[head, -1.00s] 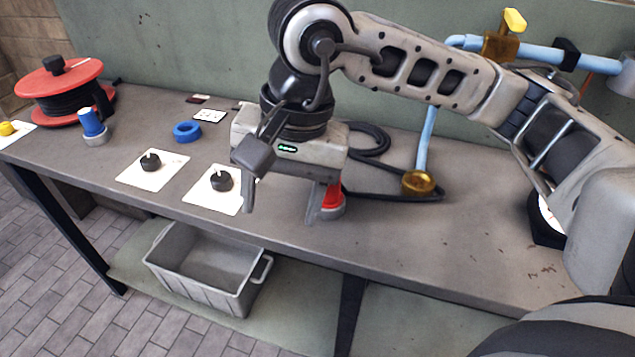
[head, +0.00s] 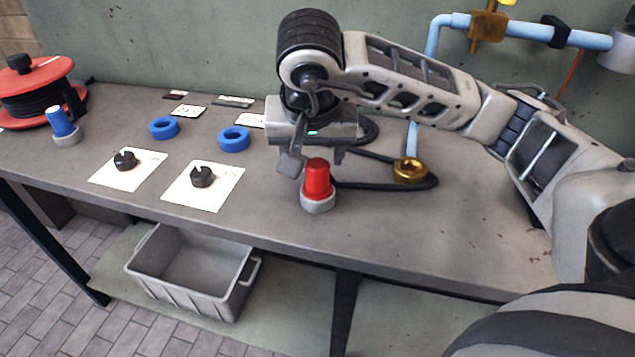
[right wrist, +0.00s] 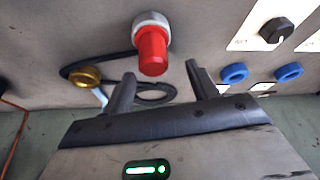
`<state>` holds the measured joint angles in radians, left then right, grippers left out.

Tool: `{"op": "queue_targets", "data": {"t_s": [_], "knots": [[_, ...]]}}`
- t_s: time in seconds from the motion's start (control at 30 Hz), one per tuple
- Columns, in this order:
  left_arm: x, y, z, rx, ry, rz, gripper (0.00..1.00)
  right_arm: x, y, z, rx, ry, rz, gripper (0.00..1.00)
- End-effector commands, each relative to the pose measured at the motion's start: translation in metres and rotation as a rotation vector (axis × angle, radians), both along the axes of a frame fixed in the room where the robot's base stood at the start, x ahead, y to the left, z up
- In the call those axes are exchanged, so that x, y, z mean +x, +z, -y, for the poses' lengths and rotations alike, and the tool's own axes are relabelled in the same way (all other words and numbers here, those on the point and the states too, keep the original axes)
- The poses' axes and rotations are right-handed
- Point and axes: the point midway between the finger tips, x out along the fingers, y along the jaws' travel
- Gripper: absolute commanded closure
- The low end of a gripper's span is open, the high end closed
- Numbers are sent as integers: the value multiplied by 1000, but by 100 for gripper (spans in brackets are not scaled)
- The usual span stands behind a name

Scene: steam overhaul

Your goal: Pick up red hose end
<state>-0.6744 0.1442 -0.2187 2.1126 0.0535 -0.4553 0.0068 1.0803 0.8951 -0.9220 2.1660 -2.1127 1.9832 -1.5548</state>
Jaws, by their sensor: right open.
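The red hose end (head: 318,180) is a red cylinder on a grey collar, standing upright near the front edge of the bench. A black hose (head: 377,185) lies behind it; I cannot tell whether they join. My left gripper is not in view.
A blue-topped hose end (head: 62,122) stands by a red reel (head: 35,88) at the left. Two black knobs on white cards (head: 203,176), blue rings (head: 234,139) and a brass fitting (head: 410,170) are on the bench (head: 440,230). A grey bin (head: 190,272) sits below.

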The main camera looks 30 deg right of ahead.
Motion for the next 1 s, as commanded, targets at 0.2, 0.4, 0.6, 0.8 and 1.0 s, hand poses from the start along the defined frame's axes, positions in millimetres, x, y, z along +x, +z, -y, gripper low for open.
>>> {"op": "queue_targets", "data": {"t_s": [0.2,0.4,0.6,0.8,1.0], "knots": [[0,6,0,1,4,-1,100,0,-26,9,-1,-2,-7,41],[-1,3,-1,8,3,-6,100,7,-48,14,1,-1,-3,41],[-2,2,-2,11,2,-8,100,8,-50,15,0,0,0,41],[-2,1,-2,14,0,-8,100,8,-50,15,1,0,-1,80],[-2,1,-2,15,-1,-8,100,7,-50,14,1,1,-3,92]]}}
